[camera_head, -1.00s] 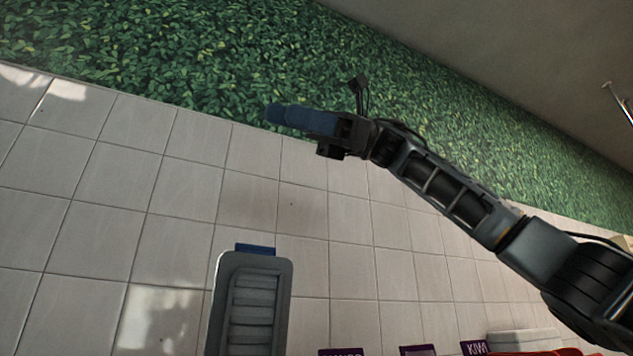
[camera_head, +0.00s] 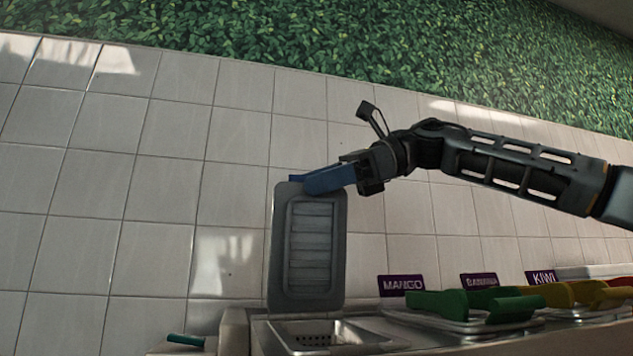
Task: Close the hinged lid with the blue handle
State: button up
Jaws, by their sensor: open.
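The grey hinged lid (camera_head: 308,255) stands upright, raised open, at the back of a metal bin (camera_head: 318,335). A small part of its blue handle (camera_head: 296,179) shows at the lid's top left edge. My gripper (camera_head: 308,184) reaches in from the right, its blue fingers pointing left across the lid's top edge. The fingers overlap the lid and hide most of the handle. I cannot tell whether they touch it. The gap between the fingers does not show clearly from this side.
Purple signs for mango (camera_head: 401,285) and kiwi (camera_head: 541,277) stand behind the counter at the right. Green-handled (camera_head: 440,303) and yellow-handled tools lie over the bins there. A teal-ended item (camera_head: 185,340) lies at the lower left. The tiled wall is behind the lid.

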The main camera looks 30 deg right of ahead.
jog(key=shift+a, duration=0.25)
grip_shut()
dwell(0.4)
